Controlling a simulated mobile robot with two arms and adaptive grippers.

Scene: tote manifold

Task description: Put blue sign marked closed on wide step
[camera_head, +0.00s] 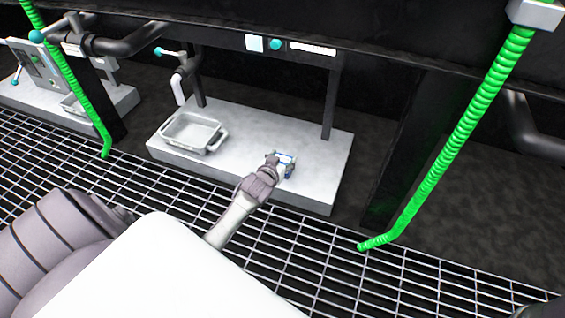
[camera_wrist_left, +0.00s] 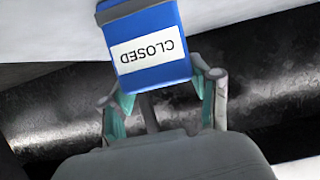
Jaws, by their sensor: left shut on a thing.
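The blue sign (camera_wrist_left: 148,45) fills the top middle of the left wrist view, with its white CLOSED label upside down there. In the head view the sign (camera_head: 287,156) is small, a blue and pale shape at my left gripper (camera_head: 275,164). The left gripper is shut on the sign, with a finger at either side of its lower part in the wrist view. The wide step (camera_head: 325,160) is the pale grey slab under the sign and gripper in the head view. I cannot tell whether the sign touches it. My right gripper is not seen.
A grey tote (camera_head: 193,132) stands on the left part of the step. Posts and a pipe with a teal handle (camera_head: 160,51) rise behind. Green hoses (camera_head: 450,170) hang on both sides. Metal grating (camera_head: 330,245) lies in front. The step's right part looks clear.

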